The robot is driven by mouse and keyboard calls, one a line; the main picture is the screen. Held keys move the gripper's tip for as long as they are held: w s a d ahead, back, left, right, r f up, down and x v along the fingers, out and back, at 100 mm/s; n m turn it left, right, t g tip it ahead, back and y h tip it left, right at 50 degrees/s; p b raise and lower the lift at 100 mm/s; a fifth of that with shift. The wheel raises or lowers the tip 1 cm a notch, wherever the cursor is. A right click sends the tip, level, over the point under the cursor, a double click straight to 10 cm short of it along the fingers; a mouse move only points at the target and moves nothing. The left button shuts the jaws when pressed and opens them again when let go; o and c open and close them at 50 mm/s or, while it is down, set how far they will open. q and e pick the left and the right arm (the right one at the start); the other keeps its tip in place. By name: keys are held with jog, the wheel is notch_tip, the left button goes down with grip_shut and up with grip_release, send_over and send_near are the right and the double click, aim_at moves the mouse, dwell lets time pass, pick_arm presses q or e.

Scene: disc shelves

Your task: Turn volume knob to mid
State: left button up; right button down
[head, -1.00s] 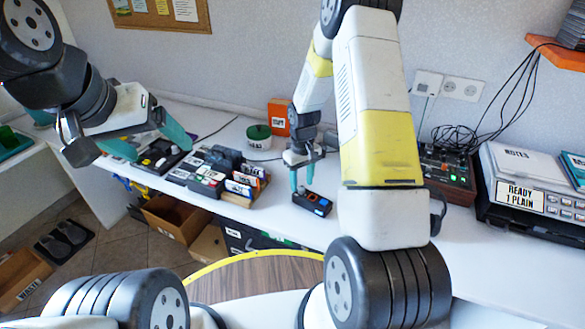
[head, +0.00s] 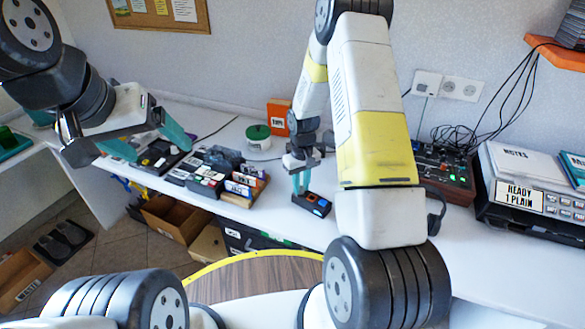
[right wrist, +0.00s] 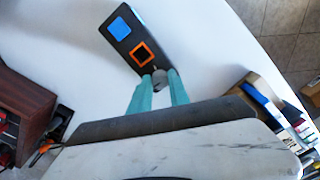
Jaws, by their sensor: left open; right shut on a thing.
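A small dark box (head: 312,204) with a blue square and an orange-framed square lies on the white table. In the right wrist view the box (right wrist: 126,36) has a small grey knob (right wrist: 160,76) at its near end. My right gripper (head: 301,190) points down at the box's left end. In the right wrist view its teal fingertips (right wrist: 159,84) are shut on the knob from both sides. The knob's pointer and scale cannot be read. My left gripper (head: 148,142) is open and empty above the table's left part, away from the box.
A rack of labelled cases (head: 222,172) stands left of the box. A green-lidded tub (head: 258,138) and an orange box (head: 279,115) are behind. A mixer with cables (head: 444,170) and a stacked machine (head: 530,195) are at right. Table in front of the mixer is bare.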

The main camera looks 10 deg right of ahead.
jog(key=c, duration=1.2)
grip_release()
jog(key=shift+r, duration=3.9)
jog(key=shift+r, duration=0.2)
notch_tip(320, 180, up, 8)
jog(key=t, duration=0.1)
send_over(301, 188)
jog(key=s, duration=0.2)
jog(key=s+r+m+t, duration=0.1)
jog(key=s+r, duration=0.2)
jog(key=r, duration=0.3)
jog(key=s+r+t, duration=0.1)
jog(key=s+r, duration=0.2)
jog(key=r, duration=0.2)
jog(key=s+a+r+m+t+y, duration=0.1)
jog(key=s+r, duration=0.3)
jog(key=s, duration=0.4)
jog(key=s+a+r+t+y, duration=0.1)
jog(key=s+r+t, duration=0.1)
jog(key=s+r, duration=0.3)
jog(key=s, duration=0.3)
jog(key=shift+s+a+r+m, duration=0.15)
jog(key=shift+s+r+m, duration=0.15)
jog(key=shift+m, duration=0.1)
